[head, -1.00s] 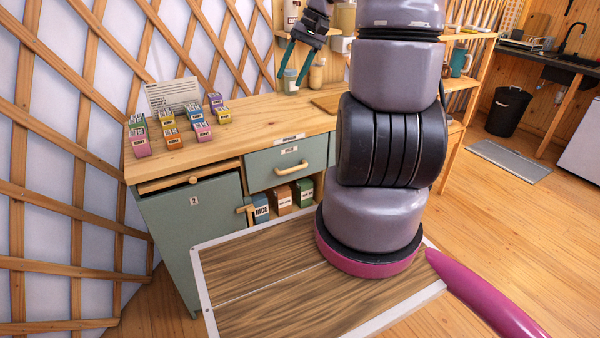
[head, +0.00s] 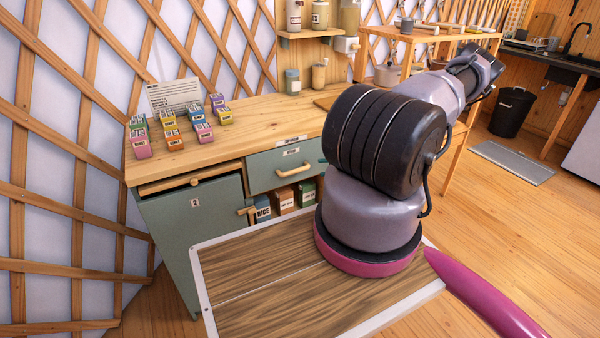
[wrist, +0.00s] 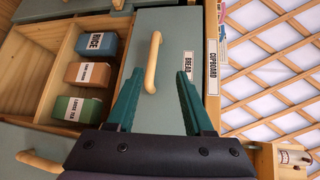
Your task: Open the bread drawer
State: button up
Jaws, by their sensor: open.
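The bread drawer (head: 262,176) is a grey-green front under the counter, with a pale wooden bar handle (head: 295,170). It looks shut. In the wrist view the drawer front (wrist: 172,22) bears a "BREAD" label, and its handle (wrist: 152,62) stands upright in the picture. My gripper (wrist: 160,75) is open, its two green fingers pointing at the drawer front. The handle shows between the fingers, nearer the left one; I cannot tell how much depth lies between them.
The counter (head: 235,152) above holds several small coloured boxes (head: 170,130) and a card. Below the drawer, an open shelf holds a rice box (wrist: 98,42) and others. A cabinet door (head: 190,230) is on the left. A "CUPBOARD" label (wrist: 212,65) marks the counter edge.

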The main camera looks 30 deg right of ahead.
aim_at(299, 171)
jog(key=shift+m+t, duration=0.5)
jog(key=shift+t, duration=0.2)
jog(key=f+x, duration=0.1)
jog(key=x, duration=0.6)
jog(key=f+x, duration=0.1)
jog(key=x, duration=0.2)
jog(key=shift+w+a+f, duration=0.1)
jog(key=shift+f, duration=0.25)
grip_shut()
dwell(0.5)
